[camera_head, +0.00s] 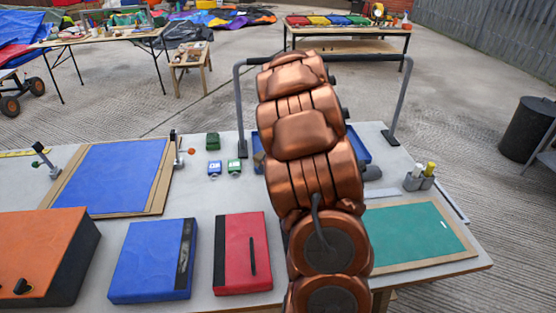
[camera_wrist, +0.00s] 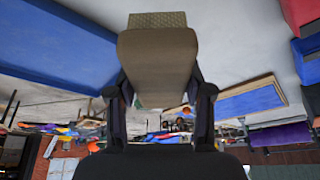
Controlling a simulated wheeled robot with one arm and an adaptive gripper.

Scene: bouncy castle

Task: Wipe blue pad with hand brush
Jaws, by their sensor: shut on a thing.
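A thick blue pad (camera_head: 145,262) with a dark strip along its right side lies at the front of the table in the head view. A blue piece also shows at the right edge of the wrist view (camera_wrist: 306,58). My gripper (camera_wrist: 157,98) is shut on a brown block-like hand brush (camera_wrist: 157,52) with a tan, rough-textured end, which I see in the wrist view. In the head view my arm hides the gripper and the brush. The brush appears apart from the blue pad; its height above the table is unclear.
A red pad (camera_head: 232,262) lies right of the blue pad, an orange box (camera_head: 35,248) left. Behind are a blue sheet on a board (camera_head: 118,172), small blue and green items, and a blue tray partly behind my arm. A green mat (camera_head: 415,235) lies right; a metal frame (camera_head: 241,105) stands behind.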

